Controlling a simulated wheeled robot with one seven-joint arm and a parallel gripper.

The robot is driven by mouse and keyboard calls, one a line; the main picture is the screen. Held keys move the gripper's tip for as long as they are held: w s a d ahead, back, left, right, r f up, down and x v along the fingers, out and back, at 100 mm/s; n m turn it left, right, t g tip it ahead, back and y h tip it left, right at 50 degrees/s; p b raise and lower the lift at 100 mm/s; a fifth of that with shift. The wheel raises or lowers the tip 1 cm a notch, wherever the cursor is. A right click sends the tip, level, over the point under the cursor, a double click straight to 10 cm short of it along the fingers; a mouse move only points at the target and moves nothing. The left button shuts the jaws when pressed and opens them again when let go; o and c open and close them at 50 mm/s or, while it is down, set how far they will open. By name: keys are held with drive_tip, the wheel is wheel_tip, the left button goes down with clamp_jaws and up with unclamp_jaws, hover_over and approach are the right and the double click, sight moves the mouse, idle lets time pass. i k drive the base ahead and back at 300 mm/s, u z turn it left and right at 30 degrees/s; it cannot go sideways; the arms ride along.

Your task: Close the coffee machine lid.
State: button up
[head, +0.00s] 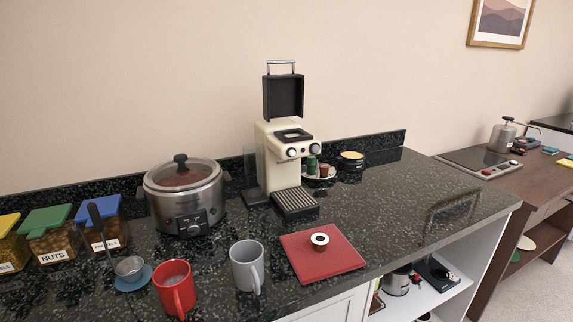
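The cream coffee machine (275,165) stands upright on the dark stone counter, near the back wall. Its black lid (283,97) is open and stands up above the machine's top, with a metal handle (281,64) at its upper edge. The opening on the top (293,135) is uncovered. Two round knobs show on the front, with a ribbed drip tray (296,201) below. My gripper is not in view.
A slow cooker (186,197) stands left of the machine. A red mug (174,290), a grey mug (246,267) and a red board (336,264) with a small capsule (320,240) lie in front. A small plate (320,176) with capsules stands at right. The counter's right part is clear.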

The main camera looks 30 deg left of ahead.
sight(283, 95)
drive_tip(key=z, duration=0.65)
drive_tip(key=i, duration=1.2)
drive_tip(key=u, duration=2.5)
